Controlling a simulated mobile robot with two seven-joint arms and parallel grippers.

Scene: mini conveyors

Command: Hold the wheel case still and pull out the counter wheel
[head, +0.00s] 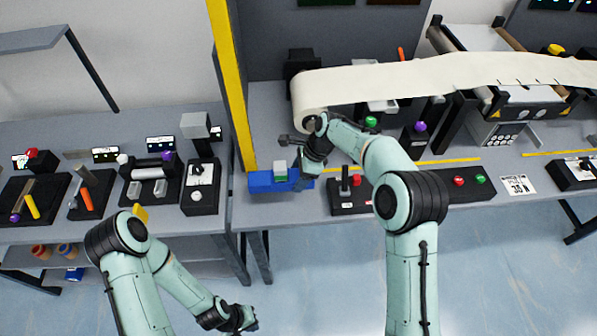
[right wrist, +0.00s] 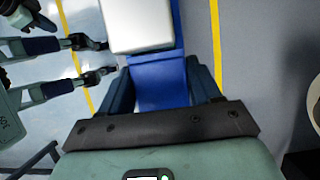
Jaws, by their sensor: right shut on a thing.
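A blue piece (head: 260,183) lies at the front left edge of the conveyor table, with a block (head: 280,169), white on top and green below, on it. My right gripper (head: 304,180) is at the right end of the blue piece. In the right wrist view its two fingers stand on either side of the blue piece (right wrist: 160,80), shut on it, and the white block (right wrist: 138,25) is just beyond the fingertips. I cannot make out for sure which part is the wheel case or the counter wheel. My left gripper (head: 242,320) is low over the floor, away from the table; its jaws are unclear.
A yellow post (head: 231,85) stands close left of the blue piece. A black lever box (head: 345,204) is just right of my right gripper. A cream belt (head: 400,82) runs behind. The left table (head: 110,210) holds several small devices. Open floor lies in front.

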